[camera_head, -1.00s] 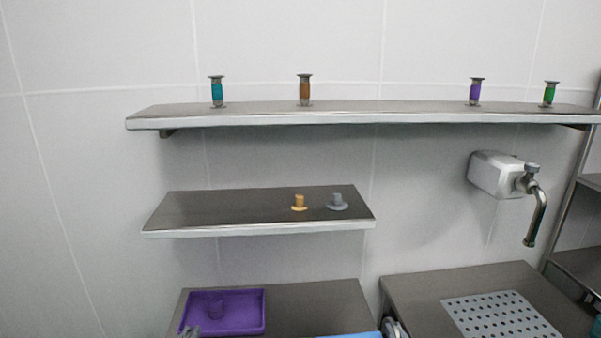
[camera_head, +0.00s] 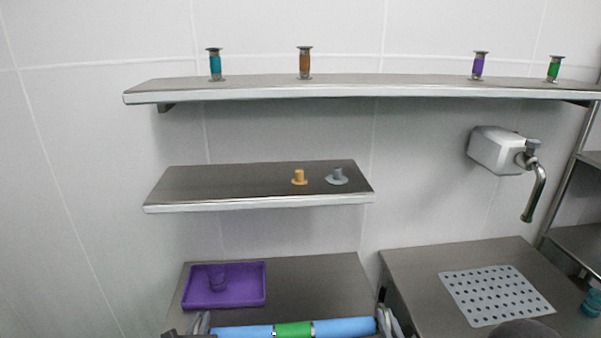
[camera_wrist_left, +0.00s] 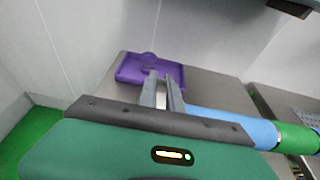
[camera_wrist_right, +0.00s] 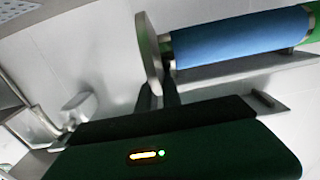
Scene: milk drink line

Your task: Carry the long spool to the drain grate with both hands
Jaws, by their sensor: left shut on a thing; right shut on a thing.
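The long spool, blue at both ends with a green middle band (camera_head: 294,329), lies across the bottom of the head view, roughly level. My left gripper (camera_head: 201,324) is shut on its left end; in the left wrist view the fingers (camera_wrist_left: 162,88) stand at the end of the blue part. My right gripper (camera_head: 389,322) is shut on its right end; in the right wrist view a grey end disc (camera_wrist_right: 149,55) and the blue section (camera_wrist_right: 235,38) show beside the fingers. The drain grate (camera_head: 496,295), a pale perforated plate, lies on the right counter, right of the spool.
A purple tray (camera_head: 224,303) with a purple cup-like piece sits on the left counter. A gap separates the two counters. A tap (camera_head: 534,180) hangs over the right counter's back. A teal item (camera_head: 591,303) stands right of the grate. Two shelves hold small spools and pegs.

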